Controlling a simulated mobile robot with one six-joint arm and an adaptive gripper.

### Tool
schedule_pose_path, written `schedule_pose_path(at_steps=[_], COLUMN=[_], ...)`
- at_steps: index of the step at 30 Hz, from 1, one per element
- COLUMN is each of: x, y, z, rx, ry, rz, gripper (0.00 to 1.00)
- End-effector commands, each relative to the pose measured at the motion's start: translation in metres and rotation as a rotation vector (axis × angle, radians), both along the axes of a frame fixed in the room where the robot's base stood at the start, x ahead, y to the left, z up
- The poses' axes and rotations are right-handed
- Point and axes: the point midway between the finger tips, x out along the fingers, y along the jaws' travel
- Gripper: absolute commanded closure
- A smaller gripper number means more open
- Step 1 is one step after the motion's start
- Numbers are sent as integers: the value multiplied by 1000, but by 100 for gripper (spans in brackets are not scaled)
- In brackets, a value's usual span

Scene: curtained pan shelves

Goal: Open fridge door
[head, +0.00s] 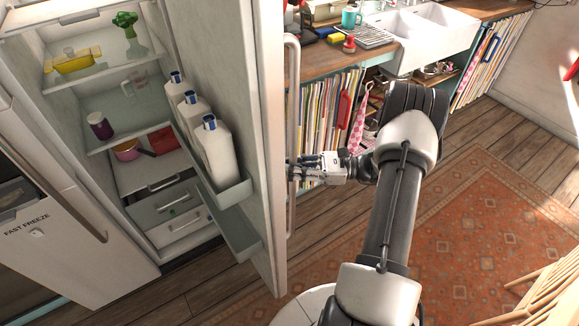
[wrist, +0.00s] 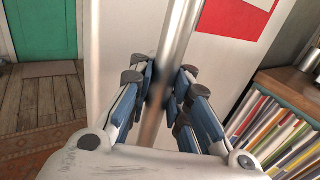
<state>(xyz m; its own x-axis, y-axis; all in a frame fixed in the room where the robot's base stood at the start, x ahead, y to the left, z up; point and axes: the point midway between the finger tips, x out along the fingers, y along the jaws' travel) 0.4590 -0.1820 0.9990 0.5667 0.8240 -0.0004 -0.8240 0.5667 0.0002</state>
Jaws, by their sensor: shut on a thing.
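The fridge door (head: 268,140) stands wide open, swung out to the right of the fridge interior (head: 150,110). A long vertical metal handle (head: 292,110) runs along the outer face of the door. My gripper (head: 293,172) is at the lower half of this handle. In the wrist view my gripper (wrist: 163,98) has its blue-padded fingers shut around the handle (wrist: 180,40), which passes between them. The door's white outer face (wrist: 222,55) shows behind the fingers. The exact finger contact is partly hidden in the head view.
White bottles (head: 212,150) stand in the door's inner rack. A freezer door (head: 60,220) is at the left. A rug (head: 460,230) covers the floor at the right.

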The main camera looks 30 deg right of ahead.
Motion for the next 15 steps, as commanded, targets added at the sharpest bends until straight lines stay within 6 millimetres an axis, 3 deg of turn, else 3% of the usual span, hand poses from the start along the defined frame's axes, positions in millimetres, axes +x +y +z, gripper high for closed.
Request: schedule_pose_path(at_steps=[8, 9, 15], x=[-5, -5, -4], y=[0, 0, 0], z=[-4, -4, -3], rx=[2, 2, 1], ry=[11, 11, 9], rz=[4, 4, 4], gripper=[100, 86, 73])
